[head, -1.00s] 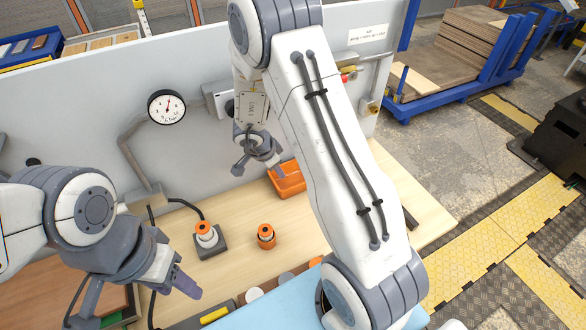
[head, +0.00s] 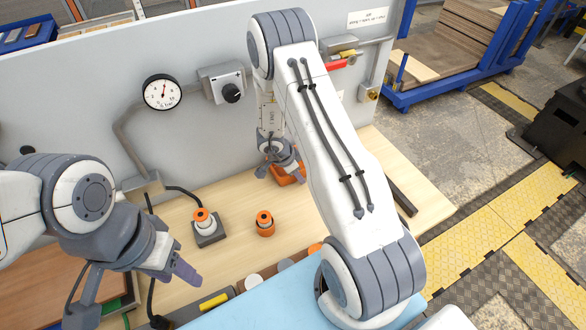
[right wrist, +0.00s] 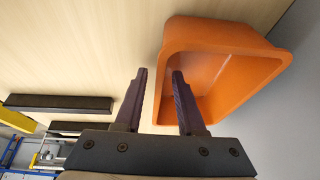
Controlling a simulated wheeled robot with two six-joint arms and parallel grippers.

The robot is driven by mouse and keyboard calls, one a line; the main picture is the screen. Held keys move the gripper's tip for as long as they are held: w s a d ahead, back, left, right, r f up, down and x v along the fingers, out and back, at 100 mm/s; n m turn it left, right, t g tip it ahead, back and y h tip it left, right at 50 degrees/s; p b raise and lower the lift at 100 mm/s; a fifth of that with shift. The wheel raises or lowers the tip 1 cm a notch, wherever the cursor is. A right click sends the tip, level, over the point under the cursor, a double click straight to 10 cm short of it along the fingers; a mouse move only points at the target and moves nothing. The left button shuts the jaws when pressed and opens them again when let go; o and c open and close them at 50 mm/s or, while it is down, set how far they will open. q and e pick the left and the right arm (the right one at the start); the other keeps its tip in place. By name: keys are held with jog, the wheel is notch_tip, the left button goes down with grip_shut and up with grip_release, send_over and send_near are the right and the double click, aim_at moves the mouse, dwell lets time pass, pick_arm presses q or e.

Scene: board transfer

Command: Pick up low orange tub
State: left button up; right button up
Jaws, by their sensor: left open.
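The low orange tub (head: 290,179) sits on the wooden bench near the back panel, partly hidden by my right gripper (head: 277,166) in the head view. In the right wrist view the tub (right wrist: 232,55) fills the upper right, its hollow inside showing. My right gripper (right wrist: 159,75) is open there. One finger overlaps the tub's opening and the other is outside, with the near wall between them in the picture. I cannot tell whether they touch it. My left gripper (head: 135,286) is open and empty at the lower left, away from the tub.
An orange-topped part on a grey block (head: 207,228) and a small orange cylinder (head: 265,224) stand left of the tub. The grey panel (head: 205,135) with a gauge (head: 163,92) and knob (head: 232,92) rises behind. A dark bar (head: 402,196) lies to the right.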

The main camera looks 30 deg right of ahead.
jog(key=shift+d+f, duration=0.1)
jog(key=shift+f, duration=0.1)
grip_shut()
dwell(1.3)
